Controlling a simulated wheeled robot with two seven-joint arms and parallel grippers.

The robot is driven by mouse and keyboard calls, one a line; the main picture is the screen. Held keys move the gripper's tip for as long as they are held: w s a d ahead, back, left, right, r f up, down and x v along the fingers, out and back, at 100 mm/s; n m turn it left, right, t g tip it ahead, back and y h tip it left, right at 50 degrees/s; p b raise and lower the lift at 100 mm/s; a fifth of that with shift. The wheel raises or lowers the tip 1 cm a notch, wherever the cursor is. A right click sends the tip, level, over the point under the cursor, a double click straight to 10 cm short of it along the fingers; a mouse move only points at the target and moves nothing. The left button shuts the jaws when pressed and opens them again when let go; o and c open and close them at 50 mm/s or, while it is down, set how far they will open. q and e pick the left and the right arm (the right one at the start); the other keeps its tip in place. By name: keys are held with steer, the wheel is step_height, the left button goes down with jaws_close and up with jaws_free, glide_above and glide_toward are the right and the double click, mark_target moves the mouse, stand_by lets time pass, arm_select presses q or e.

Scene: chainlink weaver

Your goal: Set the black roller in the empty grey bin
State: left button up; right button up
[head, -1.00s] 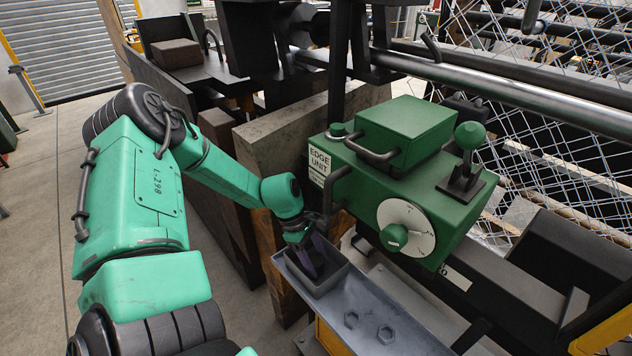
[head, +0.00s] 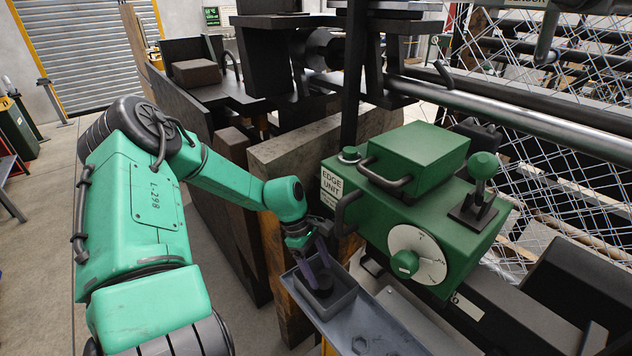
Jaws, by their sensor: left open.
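My left gripper (head: 319,284) reaches down into the bin from above. Its purple fingers are open around the top of the dark thing; I cannot tell whether they touch it. The bin's floor is mostly hidden by the fingers and shadow. My right gripper is not in view.
The green edge unit (head: 440,215), with handles, a lever and a dial, stands close to the right of my gripper. Wooden boards (head: 285,155) stand behind my left forearm. A chain-link mesh (head: 560,170) is on the right.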

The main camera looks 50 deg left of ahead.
arm_select(q)
steer(key=v, duration=0.2)
steer(key=shift+s+a+r, duration=0.1)
steer(key=shift+a+r, duration=0.05)
steer(key=shift+r, duration=0.25)
stand_by(0.3)
